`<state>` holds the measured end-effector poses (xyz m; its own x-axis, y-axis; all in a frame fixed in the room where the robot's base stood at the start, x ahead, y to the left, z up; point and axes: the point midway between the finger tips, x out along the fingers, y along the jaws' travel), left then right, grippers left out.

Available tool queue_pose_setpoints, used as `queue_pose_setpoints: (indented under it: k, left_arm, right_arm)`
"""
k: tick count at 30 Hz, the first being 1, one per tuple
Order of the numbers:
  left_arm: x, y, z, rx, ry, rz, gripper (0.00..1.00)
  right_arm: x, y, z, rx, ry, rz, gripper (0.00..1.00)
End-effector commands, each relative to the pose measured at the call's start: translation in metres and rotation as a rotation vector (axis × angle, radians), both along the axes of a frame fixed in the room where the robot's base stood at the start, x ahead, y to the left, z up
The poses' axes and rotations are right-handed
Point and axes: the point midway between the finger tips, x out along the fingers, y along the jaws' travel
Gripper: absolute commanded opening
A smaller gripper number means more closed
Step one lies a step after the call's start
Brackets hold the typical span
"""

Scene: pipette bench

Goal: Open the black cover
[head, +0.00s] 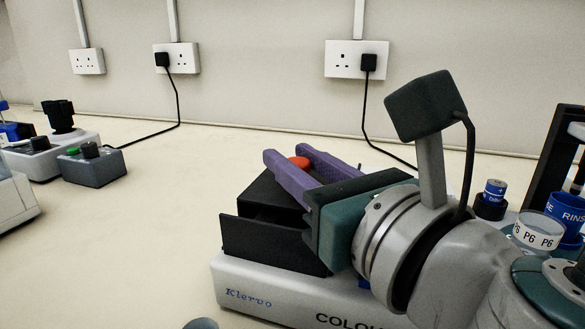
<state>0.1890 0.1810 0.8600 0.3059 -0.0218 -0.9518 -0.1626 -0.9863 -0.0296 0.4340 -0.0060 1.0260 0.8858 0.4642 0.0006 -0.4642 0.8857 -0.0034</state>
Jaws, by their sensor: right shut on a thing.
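The black cover (270,193) is a dark box-like part on top of the pale grey instrument (245,275) lettered "Klervo". A flat black panel (262,246) stands at its front. My right gripper (287,156) reaches over the cover from the right, with its purple fingers pointing to the back left. An orange-red piece (299,162) shows between the fingers, which are shut on it. It looks like a knob of the cover, but its join is hidden. The gripper body hides the right part of the cover. My left gripper is not in view.
At right are a battery-like cylinder (495,190), a clear "P6" cup (537,233), a blue "RINSE" cup (567,210) and a black stand (560,150). A small grey control box (93,167) stands at left. The bench between is clear. A cable runs behind the instrument.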

Motion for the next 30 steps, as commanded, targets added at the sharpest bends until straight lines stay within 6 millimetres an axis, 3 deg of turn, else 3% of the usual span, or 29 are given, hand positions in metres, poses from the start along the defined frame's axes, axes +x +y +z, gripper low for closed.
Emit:
queue_pose_setpoints:
  k: [3,9,21,22,30]
  left_arm:
    - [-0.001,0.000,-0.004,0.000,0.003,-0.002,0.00]
    - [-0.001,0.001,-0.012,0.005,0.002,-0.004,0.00]
    - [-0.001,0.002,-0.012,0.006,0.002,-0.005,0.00]
    - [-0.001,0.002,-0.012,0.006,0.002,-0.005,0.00]
    - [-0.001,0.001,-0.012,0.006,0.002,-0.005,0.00]
  right_arm:
    - [0.037,-0.015,-0.002,-0.004,0.001,-0.017,0.00]
    - [0.075,-0.026,-0.003,-0.001,0.003,-0.012,0.00]
    - [0.085,-0.030,-0.001,0.003,0.006,-0.010,0.00]
    - [0.085,-0.030,-0.001,0.003,0.006,-0.010,0.32]
    - [0.084,-0.029,-0.001,0.002,0.005,-0.011,0.62]
